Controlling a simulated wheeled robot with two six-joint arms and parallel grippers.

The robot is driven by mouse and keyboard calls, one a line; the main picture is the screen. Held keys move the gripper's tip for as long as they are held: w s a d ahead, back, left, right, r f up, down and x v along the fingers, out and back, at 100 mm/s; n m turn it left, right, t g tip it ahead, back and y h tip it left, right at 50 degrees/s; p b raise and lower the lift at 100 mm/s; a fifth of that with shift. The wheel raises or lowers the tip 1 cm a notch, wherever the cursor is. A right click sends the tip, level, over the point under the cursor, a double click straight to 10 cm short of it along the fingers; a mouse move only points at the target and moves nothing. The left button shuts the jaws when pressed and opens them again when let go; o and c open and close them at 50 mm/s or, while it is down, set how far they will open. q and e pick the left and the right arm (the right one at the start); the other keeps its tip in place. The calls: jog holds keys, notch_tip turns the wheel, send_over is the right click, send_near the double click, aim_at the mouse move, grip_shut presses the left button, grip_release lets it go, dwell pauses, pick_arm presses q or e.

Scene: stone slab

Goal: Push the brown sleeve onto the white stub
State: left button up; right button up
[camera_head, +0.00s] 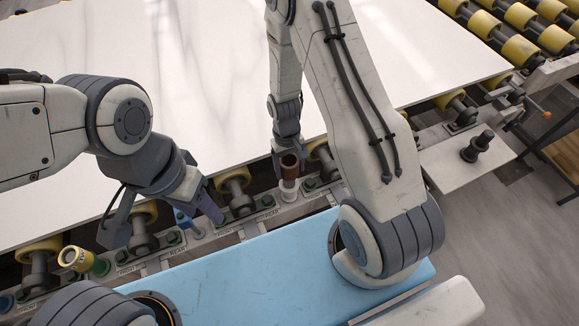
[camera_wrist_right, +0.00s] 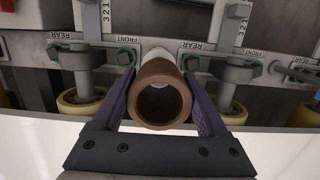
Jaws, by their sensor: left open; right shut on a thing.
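The brown sleeve (camera_head: 289,165) is a short hollow tube with an open end. The white stub (camera_head: 288,190) stands upright on the metal rail, directly below the sleeve in the head view. In the right wrist view the sleeve (camera_wrist_right: 160,97) lies between the purple fingers, and the pale stub (camera_wrist_right: 158,56) shows just beyond it, in line with it. I cannot tell how far the sleeve overlaps the stub. My right gripper (camera_wrist_right: 160,103) is shut on the sleeve. My left gripper (camera_head: 165,222) is open and empty, above the rail near a blue part.
A blue stub (camera_head: 190,226) is near my left gripper. A large white slab (camera_head: 200,70) lies on rollers behind the rail. A blue pad (camera_head: 270,275) is in front. A dark post (camera_head: 478,146) stands at right.

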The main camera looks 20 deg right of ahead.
aim_at(288, 157)
jog(key=shift+f+b, duration=2.65)
jog(key=shift+f, duration=1)
jog(key=o, duration=1.4)
jog(key=shift+r, duration=0.1)
jog(key=shift+c, duration=0.2)
jog(key=r, duration=0.3)
jog(key=w+r, duration=0.1)
jog(key=r, duration=0.5)
jog(key=shift+w+r+b, duration=0.1)
jog(key=shift+w+b, duration=0.15)
jog(key=shift+b, duration=0.05)
jog(key=shift+r, duration=0.6)
